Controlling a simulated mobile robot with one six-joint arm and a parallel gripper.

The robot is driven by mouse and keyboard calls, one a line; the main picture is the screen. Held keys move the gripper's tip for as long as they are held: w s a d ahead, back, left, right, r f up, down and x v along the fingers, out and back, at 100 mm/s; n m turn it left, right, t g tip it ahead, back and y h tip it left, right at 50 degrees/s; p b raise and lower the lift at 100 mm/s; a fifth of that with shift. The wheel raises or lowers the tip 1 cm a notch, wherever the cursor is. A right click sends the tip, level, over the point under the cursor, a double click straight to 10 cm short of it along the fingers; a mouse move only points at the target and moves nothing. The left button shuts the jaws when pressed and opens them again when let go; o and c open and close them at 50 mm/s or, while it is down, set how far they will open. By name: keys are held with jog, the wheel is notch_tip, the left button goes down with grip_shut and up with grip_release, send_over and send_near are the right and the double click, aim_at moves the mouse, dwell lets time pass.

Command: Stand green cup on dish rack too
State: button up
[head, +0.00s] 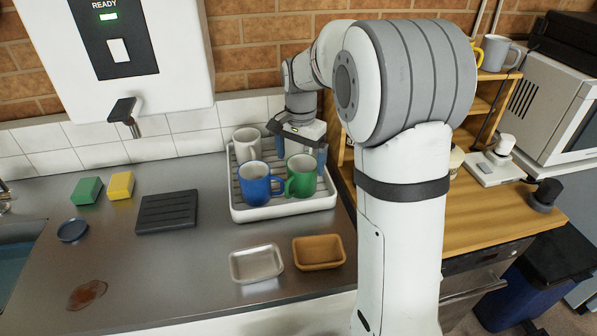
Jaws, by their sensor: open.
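The green cup (301,177) stands upright on the white dish rack (285,210), at the right front part of it. A blue cup (256,184) stands just left of it, and a white cup (246,142) stands behind on the same rack. My gripper (301,154) is open, just above and behind the green cup, pointing down. I cannot tell whether a finger touches the cup.
A metal tray (256,264) and a tan tray (319,252) lie in front of the rack. A dark ribbed mat (166,212), green sponge (87,191) and yellow sponge (121,186) lie left. A water heater (130,70) hangs above.

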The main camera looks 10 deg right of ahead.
notch_tip(320, 180, up, 5)
jog(key=s+r+n+t, duration=0.1)
jog(key=s+n, duration=0.3)
jog(key=s, duration=0.9)
jog(key=s+f+n, duration=0.2)
jog(key=s, duration=0.4)
jog(key=s+f+n+t, duration=0.1)
jog(key=s+f+n, duration=0.1)
jog(key=s, duration=0.4)
jog(key=shift+s+d+f+n+t, duration=0.3)
jog(key=shift+s+n, duration=0.1)
jog(key=shift+n, duration=0.1)
